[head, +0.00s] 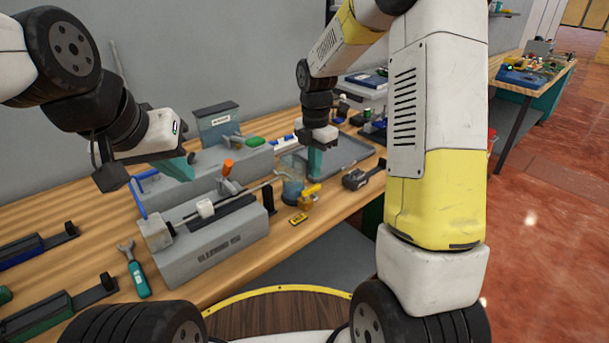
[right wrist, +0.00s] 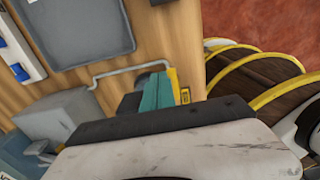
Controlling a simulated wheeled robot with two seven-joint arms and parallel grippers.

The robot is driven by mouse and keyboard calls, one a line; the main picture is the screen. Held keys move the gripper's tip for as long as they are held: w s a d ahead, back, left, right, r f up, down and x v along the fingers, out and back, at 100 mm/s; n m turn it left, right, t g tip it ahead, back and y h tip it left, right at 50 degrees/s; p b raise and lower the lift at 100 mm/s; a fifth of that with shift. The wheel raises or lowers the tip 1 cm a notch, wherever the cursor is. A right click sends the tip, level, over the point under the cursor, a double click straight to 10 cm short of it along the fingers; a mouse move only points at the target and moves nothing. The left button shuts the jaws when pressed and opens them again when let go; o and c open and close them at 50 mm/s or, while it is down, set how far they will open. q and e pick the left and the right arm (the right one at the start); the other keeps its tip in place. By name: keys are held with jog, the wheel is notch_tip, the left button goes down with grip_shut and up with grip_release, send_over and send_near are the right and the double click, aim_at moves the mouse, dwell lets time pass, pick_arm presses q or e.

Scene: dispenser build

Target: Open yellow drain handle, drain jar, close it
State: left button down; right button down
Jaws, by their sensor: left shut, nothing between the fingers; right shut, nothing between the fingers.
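A clear bluish jar (head: 291,190) stands at the right end of a grey bench machine (head: 215,250). The yellow drain handle (head: 310,192) sits beside the jar's right side. My right gripper (head: 315,172) is shut and empty, pointing down; its teal fingertips appear just above the handle. I cannot tell whether they touch it. In the right wrist view my teal fingers (right wrist: 157,92) partly hide a yellow part (right wrist: 174,82) behind them. My left gripper (head: 188,172) is shut and empty, above the left part of the machine, away from the jar. The liquid level is unclear.
A yellow tag (head: 298,218) lies on the bench in front of the jar. A black-and-grey tool (head: 362,177) lies to the right. A grey tray (head: 350,152) is behind my right gripper. A teal-handled wrench (head: 135,272) lies at the front left.

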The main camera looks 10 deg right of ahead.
aim_at(311, 192)
jog(key=shift+f, duration=0.1)
dwell(0.3)
jog(key=shift+s+f, duration=0.15)
jog(key=shift+f, duration=1.95)
